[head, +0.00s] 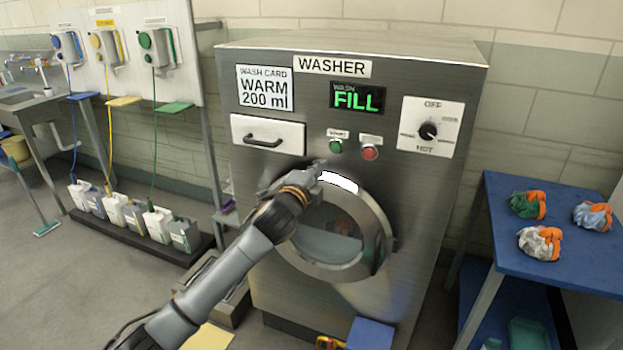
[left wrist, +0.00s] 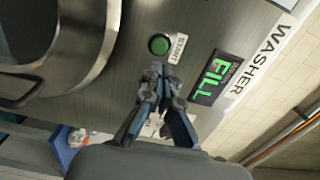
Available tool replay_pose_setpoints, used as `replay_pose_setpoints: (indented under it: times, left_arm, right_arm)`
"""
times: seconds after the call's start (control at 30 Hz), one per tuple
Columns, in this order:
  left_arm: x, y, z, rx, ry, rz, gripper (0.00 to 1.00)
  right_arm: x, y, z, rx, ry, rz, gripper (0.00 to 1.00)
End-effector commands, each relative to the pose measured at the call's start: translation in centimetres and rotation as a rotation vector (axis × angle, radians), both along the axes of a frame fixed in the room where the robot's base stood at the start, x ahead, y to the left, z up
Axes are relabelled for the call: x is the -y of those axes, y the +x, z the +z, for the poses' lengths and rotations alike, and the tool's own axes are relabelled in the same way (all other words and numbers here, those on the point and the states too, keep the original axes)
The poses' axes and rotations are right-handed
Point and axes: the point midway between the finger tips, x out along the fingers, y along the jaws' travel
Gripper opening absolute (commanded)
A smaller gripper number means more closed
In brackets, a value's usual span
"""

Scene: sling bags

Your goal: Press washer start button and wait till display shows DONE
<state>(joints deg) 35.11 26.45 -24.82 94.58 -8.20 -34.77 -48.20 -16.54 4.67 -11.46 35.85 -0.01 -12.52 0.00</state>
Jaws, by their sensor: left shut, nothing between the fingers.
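The washer (head: 425,240) is a steel front-loader with its round glass door (head: 385,240) shut. Its display (head: 357,98) reads FILL in green, and the display also shows in the left wrist view (left wrist: 217,76). The green start button (head: 336,147) sits below the display, left of a red button (head: 370,152). My left gripper (head: 318,164) is shut and empty, just below and left of the green button in the head view. In the left wrist view the closed fingertips (left wrist: 160,68) are close to the green button (left wrist: 159,45). My right gripper is out of view.
A dial (head: 428,131) and a drawer handle (head: 263,141) stick out of the washer front. A blue table (head: 530,265) with several bundled cloths stands at the right. Dispensers (head: 155,48) and several jugs (head: 115,208) stand at the left.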

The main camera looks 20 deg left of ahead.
Motion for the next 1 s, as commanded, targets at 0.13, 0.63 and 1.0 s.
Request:
replay_pose_setpoints:
  times: [0.13,0.63,1.0]
  left_arm:
    - [-0.1,-2.3,-0.2,0.0,0.002,-0.002,0.0]
    - [-0.2,-4.3,0.0,-0.001,0.0,0.0,0.0]
    - [-0.1,-4.3,0.0,-0.001,0.0,0.0,0.0]
  right_arm:
    - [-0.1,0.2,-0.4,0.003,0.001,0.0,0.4]
    - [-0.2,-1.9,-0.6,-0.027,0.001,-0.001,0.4]
    - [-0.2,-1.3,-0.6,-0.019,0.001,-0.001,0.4]
